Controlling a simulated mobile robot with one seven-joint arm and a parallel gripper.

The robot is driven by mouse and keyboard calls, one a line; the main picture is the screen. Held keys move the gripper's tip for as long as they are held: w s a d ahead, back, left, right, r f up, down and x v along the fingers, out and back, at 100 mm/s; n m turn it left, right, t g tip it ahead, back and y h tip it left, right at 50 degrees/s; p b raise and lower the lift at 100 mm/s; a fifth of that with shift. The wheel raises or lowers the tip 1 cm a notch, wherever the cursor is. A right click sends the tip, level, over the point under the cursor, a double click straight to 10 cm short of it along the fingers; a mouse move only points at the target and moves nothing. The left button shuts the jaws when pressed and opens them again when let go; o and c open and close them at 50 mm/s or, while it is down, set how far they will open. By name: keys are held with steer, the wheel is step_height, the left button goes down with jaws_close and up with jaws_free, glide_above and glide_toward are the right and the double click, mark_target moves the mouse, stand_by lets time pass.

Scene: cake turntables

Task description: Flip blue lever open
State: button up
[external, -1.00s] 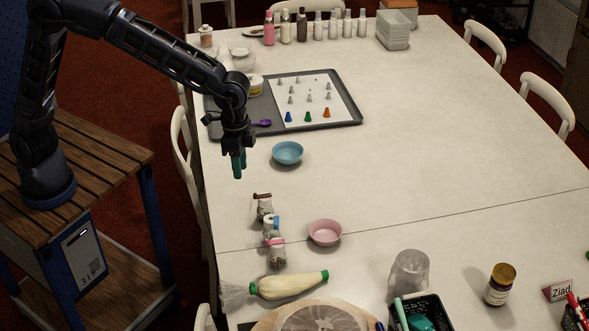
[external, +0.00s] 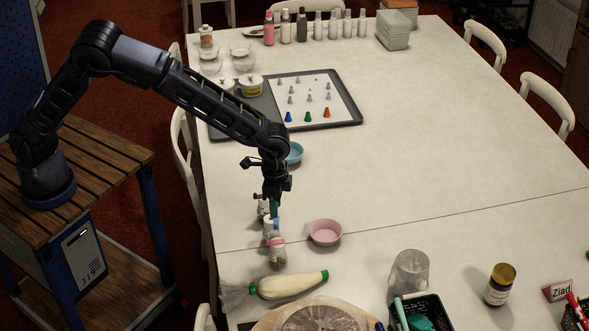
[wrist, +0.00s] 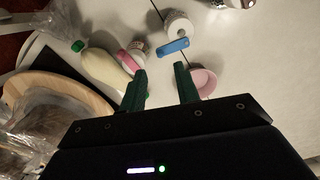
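Several small jars with coloured levers stand in a row near the table's left edge. The blue lever (wrist: 173,46) lies on the white-topped middle jar (wrist: 178,24), seen from above in the wrist view. It also shows as a small blue patch in the external view (external: 277,222), partly hidden by my gripper. My gripper (wrist: 160,78) is open and empty, its two green fingertips apart below the blue lever in the wrist view. In the external view my gripper (external: 273,208) hangs pointing down over the jars. I cannot tell whether it touches one.
A jar with a pink lever (external: 275,242) stands in front of the blue one. A pink bowl (external: 325,232) sits to the right and a blue bowl (external: 295,153) behind. A piping bag (external: 290,285) lies in front. The table's middle is clear.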

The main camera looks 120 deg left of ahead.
mark_target(276, 224)
steer(key=shift+f, duration=2.9)
jaws_close()
